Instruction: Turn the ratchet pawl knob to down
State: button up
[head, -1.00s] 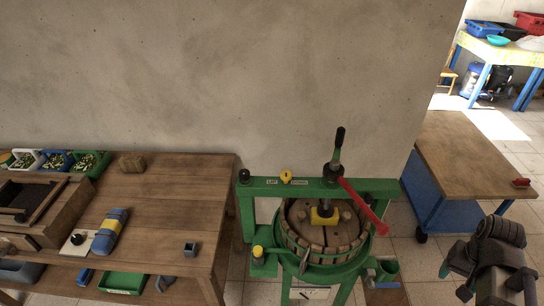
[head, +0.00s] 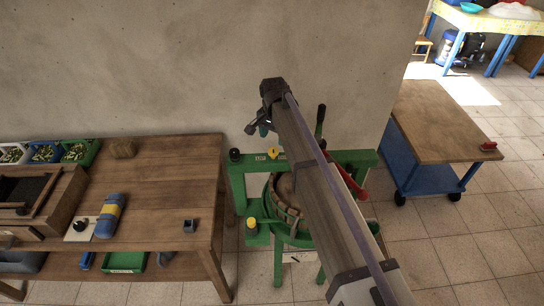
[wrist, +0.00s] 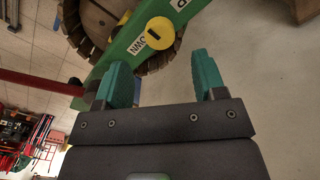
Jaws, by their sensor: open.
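The ratchet pawl knob is a small yellow knob (head: 272,153) on the green crossbar (head: 350,157) of the press. In the wrist view the knob (wrist: 160,33) is a round yellow disc with a short dark mark, between two white labels; one looks like an upside-down "DOWN". Which label the knob points at I cannot tell. My gripper (head: 260,126) is up near the wall, close to the knob in the head view. Its teal fingers (wrist: 168,78) are apart and empty, with the knob beyond their tips, not between them.
My arm covers much of the press basket (head: 285,212). A red lever (head: 350,184) and a black-gripped handle (head: 320,118) rise behind it. A wooden bench (head: 160,185) stands left, a blue cart (head: 435,174) right. Bare wall is behind the crossbar.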

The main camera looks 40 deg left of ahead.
aim_at(273, 149)
notch_tip(273, 149, down, 7)
jog(key=b, duration=0.5)
jog(key=shift+f, duration=0.1)
jog(key=c, duration=0.9)
